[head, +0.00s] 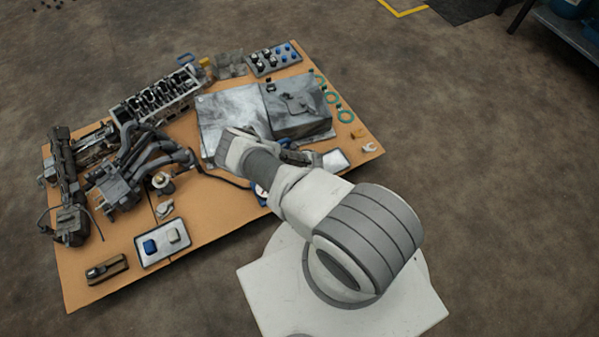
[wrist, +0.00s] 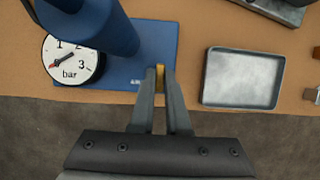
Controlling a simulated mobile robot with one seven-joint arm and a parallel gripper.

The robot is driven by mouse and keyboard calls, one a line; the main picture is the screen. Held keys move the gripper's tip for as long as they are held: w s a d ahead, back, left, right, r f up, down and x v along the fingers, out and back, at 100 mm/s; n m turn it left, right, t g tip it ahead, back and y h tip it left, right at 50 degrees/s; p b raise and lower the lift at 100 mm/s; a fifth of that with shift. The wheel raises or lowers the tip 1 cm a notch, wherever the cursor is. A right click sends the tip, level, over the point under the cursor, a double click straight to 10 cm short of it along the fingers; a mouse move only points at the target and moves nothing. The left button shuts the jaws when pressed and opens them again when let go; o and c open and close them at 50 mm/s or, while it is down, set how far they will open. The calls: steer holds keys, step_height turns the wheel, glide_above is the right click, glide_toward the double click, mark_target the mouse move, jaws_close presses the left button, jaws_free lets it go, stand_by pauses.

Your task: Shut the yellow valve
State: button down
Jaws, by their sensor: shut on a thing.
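The yellow valve handle (wrist: 159,77) shows in the wrist view as a narrow upright strip between my gripper's fingertips. My gripper (wrist: 160,88) is shut on it, with one grey finger on each side. The handle is at the right part of a blue unit with a flat blue base plate (wrist: 155,45) and a thick blue cylinder (wrist: 105,25). A round white bar gauge (wrist: 73,59) sits left of the cylinder, its red needle pointing to the lower left. In the head view my arm hides the handle and most of the blue unit (head: 259,193).
A shallow metal tray (wrist: 243,78) lies just right of the blue unit. The table edge is close below my fingers in the wrist view. In the head view, engine parts (head: 155,95) crowd the left of the tabletop (head: 215,205), and a grey box (head: 298,108) stands behind my arm.

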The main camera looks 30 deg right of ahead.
steer(key=shift+m, duration=0.3)
steer(key=m+h, duration=0.1)
steer(key=m, duration=0.2)
steer(key=shift+a+m+h+b, duration=0.15)
steer(key=shift+m+h+b, duration=0.15)
steer(key=shift+b, duration=0.1)
steer(key=m+b, duration=0.1)
steer(key=m, duration=0.1)
steer(key=m+g+h+b, duration=0.1)
steer(key=m, duration=0.1)
steer(key=shift+w+a+f+m+h, duration=0.1)
steer(key=shift+w+m+h, duration=0.05)
steer(key=shift+m+h, duration=0.15)
steer(key=m+g+b, duration=0.1)
steer(key=m+b, duration=0.1)
steer(key=m, duration=0.1)
steer(key=shift+w+m+h, duration=0.1)
steer(key=shift+m+h, duration=0.2)
steer(key=shift+h, duration=0.1)
steer(key=shift+m+g+h+b, duration=0.3)
steer(key=shift+m+g+b, duration=0.45)
steer(key=shift+m, duration=1.15)
steer(key=c, duration=0.9)
jaws_free()
